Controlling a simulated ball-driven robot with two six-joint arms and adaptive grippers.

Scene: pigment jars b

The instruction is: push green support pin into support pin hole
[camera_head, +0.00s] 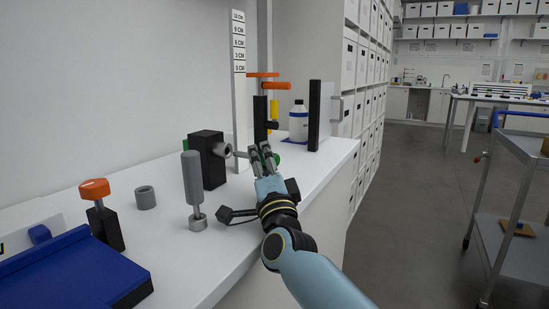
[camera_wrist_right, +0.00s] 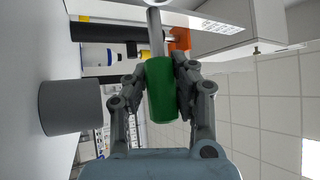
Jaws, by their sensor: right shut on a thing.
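My right gripper (camera_head: 262,155) is above the bench near its front edge, shut on the green support pin. In the right wrist view the gripper (camera_wrist_right: 158,88) has its fingers on both sides of the pin's green handle (camera_wrist_right: 161,95). The pin's grey metal shaft (camera_wrist_right: 154,30) points away from the gripper, up to the top edge of that view. In the head view a bit of green (camera_head: 277,158) shows beside the fingers. No hole can be made out clearly, and I cannot tell whether the shaft tip is in one. My left gripper is not in view.
A black block (camera_head: 207,165) with a grey round boss stands left of the gripper. A grey post (camera_head: 192,175), a grey ring (camera_head: 146,197), an orange-topped knob (camera_head: 95,188) and a blue tray (camera_head: 75,275) are nearer. A white bottle (camera_head: 298,122) and black upright plate (camera_head: 314,115) stand behind.

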